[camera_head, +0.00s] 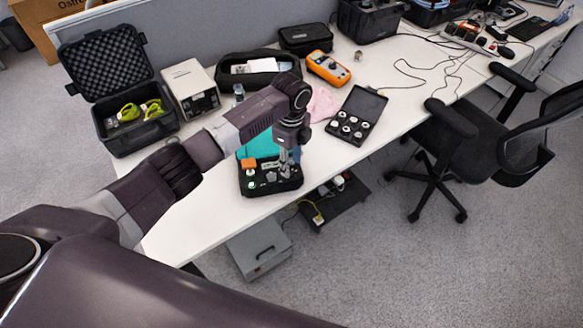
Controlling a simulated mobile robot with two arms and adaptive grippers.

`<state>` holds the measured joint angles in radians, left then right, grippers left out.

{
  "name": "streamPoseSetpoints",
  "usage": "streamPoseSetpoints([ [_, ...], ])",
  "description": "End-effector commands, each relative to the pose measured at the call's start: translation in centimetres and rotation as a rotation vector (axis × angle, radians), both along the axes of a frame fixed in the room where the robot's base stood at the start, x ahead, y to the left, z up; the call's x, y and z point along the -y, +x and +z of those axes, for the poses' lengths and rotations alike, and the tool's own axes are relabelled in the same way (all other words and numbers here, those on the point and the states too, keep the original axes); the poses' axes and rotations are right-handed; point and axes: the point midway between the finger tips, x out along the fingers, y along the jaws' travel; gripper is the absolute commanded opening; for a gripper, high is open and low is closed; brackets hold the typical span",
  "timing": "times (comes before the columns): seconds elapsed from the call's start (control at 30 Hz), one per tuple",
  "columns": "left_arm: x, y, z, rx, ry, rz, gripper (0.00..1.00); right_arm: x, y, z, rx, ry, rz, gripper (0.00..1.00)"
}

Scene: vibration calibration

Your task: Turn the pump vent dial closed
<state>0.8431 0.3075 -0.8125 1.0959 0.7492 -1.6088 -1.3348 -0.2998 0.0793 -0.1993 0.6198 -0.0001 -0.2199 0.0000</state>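My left arm reaches in from the left across the white table. Its gripper (286,160) points down over a small black case (262,189) near the table's front edge. The case holds an orange block (248,163), white and green round parts and grey metal parts. The gripper's tip is at or just above the grey parts; contact is too small to tell, and so is whether its fingers are open. I cannot make out the pump vent dial for certain; the gripper covers part of the case. A teal surface (256,147) shows behind it. My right gripper is out of view.
A black case with round fittings (356,117) lies to the right. Behind are an orange meter (328,68), a black pouch (257,69) and a beige instrument (190,88). An open foam-lined case (107,65) stands left. An office chair (465,140) stands at right.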

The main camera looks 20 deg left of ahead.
Motion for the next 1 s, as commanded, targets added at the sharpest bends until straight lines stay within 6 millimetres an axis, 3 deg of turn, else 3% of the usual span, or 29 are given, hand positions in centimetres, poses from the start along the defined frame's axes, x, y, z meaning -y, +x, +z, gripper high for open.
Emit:
streamPoseSetpoints([
  [0.23, 0.0, -0.1, -3.0, -0.001, 0.000, 0.000, 0.36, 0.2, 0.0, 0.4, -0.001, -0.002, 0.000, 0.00],
  [0.57, 0.0, 0.0, -3.6, 0.000, 0.000, 0.000, 0.36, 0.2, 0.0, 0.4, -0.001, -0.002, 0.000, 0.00],
  [0.9, 0.0, -0.1, -3.5, 0.000, 0.000, 0.000, 0.01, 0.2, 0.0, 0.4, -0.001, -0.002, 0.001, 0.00],
  [1.0, 0.0, -0.1, -3.5, 0.000, 0.000, 0.000, 0.00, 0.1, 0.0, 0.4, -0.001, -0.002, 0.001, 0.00],
])
